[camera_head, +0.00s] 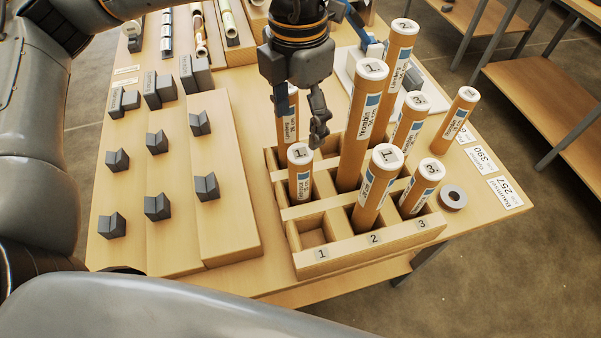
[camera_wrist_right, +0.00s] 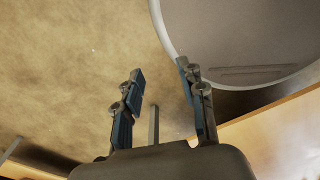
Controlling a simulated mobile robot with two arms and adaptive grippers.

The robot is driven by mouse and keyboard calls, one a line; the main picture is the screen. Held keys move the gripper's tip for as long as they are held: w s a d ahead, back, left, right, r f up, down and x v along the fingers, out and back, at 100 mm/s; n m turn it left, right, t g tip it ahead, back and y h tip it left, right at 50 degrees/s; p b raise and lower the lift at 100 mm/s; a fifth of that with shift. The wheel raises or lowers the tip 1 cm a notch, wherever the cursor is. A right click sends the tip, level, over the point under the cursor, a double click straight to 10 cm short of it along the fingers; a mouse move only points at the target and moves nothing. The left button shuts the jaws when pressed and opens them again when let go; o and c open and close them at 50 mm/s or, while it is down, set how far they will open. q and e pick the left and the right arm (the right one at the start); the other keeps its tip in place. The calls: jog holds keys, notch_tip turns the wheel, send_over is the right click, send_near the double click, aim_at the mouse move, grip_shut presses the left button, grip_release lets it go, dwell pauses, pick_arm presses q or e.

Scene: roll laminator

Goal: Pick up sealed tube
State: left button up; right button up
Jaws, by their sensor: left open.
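Several brown tubes with white numbered caps and labels stand in a wooden rack (camera_head: 375,257). A short tube marked 1 (camera_head: 301,177) is at the left of the rack, with another labelled tube (camera_head: 290,118) behind it. Tall tubes (camera_head: 362,125) and shorter ones (camera_head: 378,188) stand to the right. My left gripper (camera_head: 302,120) points down, open, over the rack's left rear; its fingers partly hide the rear left tube, and I cannot tell if they touch it. My right gripper (camera_wrist_right: 161,72) is open and empty in the right wrist view, over the floor.
The front left slot, by label 1 (camera_head: 321,254), is empty. Boards with grey V-shaped blocks (camera_head: 157,207) lie left of the rack. A tape roll (camera_head: 452,197) and paper labels (camera_head: 505,191) lie to the right. A lone tube (camera_head: 457,117) stands near the right edge.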

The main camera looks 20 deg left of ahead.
aim_at(300, 153)
pick_arm(q)
notch_tip(300, 153, down, 3)
jog(key=shift+r, duration=0.1)
jog(key=shift+f+p, duration=0.7)
jog(key=shift+f, duration=0.25)
notch_tip(300, 153, down, 4)
jog(key=shift+d+r+p, duration=0.15)
jog(key=shift+r+p, duration=0.05)
jog(key=shift+p, duration=0.7)
jog(key=shift+f, duration=0.5)
jog(key=c, duration=1.1)
grip_shut()
pick_arm(e)
jog(key=r, duration=0.1)
jog(key=w+r, duration=0.2)
jog(key=shift+a+r, duration=0.15)
jog(key=shift+r, duration=0.15)
